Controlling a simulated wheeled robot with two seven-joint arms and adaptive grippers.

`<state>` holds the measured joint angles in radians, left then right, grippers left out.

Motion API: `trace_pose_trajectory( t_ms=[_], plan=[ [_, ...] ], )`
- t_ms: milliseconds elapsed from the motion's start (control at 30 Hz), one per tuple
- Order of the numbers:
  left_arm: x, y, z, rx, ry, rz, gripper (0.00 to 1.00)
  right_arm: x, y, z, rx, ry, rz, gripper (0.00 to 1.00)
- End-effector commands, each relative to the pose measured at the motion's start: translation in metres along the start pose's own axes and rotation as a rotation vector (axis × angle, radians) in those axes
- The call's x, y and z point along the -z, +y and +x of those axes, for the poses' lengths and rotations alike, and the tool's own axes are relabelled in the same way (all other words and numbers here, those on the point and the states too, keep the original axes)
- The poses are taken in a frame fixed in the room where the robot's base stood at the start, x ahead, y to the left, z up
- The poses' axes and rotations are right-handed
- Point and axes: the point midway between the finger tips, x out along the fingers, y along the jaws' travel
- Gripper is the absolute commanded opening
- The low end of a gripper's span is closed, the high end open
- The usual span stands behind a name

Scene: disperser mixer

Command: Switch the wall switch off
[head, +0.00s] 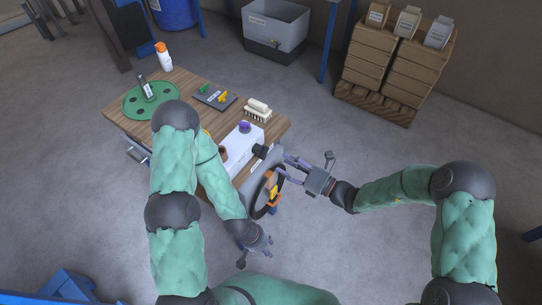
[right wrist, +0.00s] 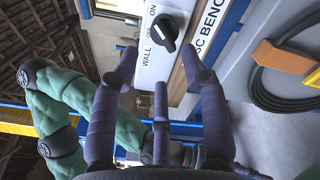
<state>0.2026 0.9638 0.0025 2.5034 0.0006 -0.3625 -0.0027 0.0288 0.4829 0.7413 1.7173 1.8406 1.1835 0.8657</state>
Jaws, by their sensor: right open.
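The wall switch shows in the right wrist view as a black rotary knob (right wrist: 163,33) on a white plate (right wrist: 150,65). The plate reads WALL, with OFF and ON at the top; I cannot tell which mark the knob points to. My right gripper (right wrist: 160,75) is open and empty, its purple fingers reaching toward the knob, apart from it. In the head view the right gripper (head: 288,168) is at the bench's right end, beside a black knob (head: 260,151). My left gripper (head: 258,248) hangs low in front of the bench; its jaw opening is unclear.
A black hose on an orange holder (head: 271,188) hangs at the bench end, close to my right gripper. Open floor lies right.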

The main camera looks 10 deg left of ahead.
Motion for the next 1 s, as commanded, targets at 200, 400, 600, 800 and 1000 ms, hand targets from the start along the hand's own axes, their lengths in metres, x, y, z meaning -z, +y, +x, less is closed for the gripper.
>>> trace_pose_trajectory(
  t_ms=[200, 400, 600, 800, 1000],
  plan=[
    [0.001, -0.004, 0.011, 0.000, 0.000, 0.000, 0.40, 0.003, 0.000, 0.039, -0.003, 0.004, -0.002, 0.45],
    [0.001, -0.006, 0.016, 0.000, 0.000, 0.000, 0.40, 0.002, 0.000, 0.061, -0.001, 0.002, -0.001, 0.45],
    [0.001, -0.006, 0.017, 0.000, 0.000, 0.000, 0.40, 0.001, 0.000, 0.067, 0.000, 0.002, -0.002, 0.45],
    [0.001, -0.006, 0.017, 0.000, 0.000, 0.000, 0.40, 0.001, 0.000, 0.067, 0.000, 0.002, -0.001, 0.45],
    [0.001, -0.006, 0.017, 0.000, 0.000, 0.000, 0.40, 0.001, 0.000, 0.067, 0.000, 0.002, -0.001, 0.00]
  ],
)
